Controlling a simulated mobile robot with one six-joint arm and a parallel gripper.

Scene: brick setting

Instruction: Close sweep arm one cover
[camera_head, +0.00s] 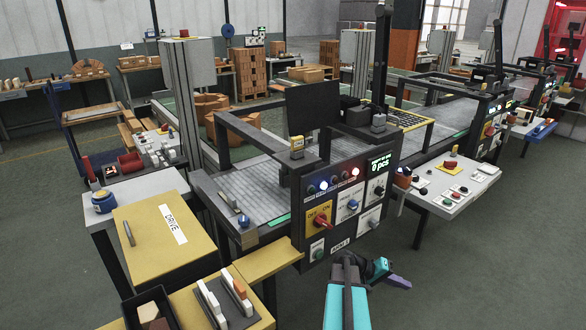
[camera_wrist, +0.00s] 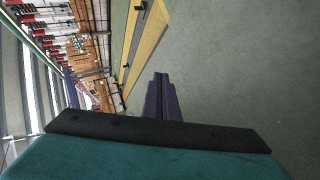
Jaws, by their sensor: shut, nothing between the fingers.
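A machine with a dark frame and a grey slatted bed stands in the middle of the head view. Its front control panel (camera_head: 345,205) has a red rotary knob on a yellow plate, several buttons and a lit display. A small label sits at the panel's lower edge, too small to read surely. I cannot tell for certain which part is the sweep arm one cover. My gripper (camera_head: 397,281) is shut and empty, over bare floor to the right of and below the panel, apart from it. Its purple fingers (camera_wrist: 161,82) lie together in the wrist view.
A yellow box top marked DRIVE (camera_head: 150,250) is at left. A yellow ledge (camera_head: 268,262) adjoins the machine's front left. A white button console (camera_head: 455,187) stands right of the panel. The floor (camera_head: 480,270) at lower right is clear. A yellow board (camera_wrist: 148,42) shows in the wrist view.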

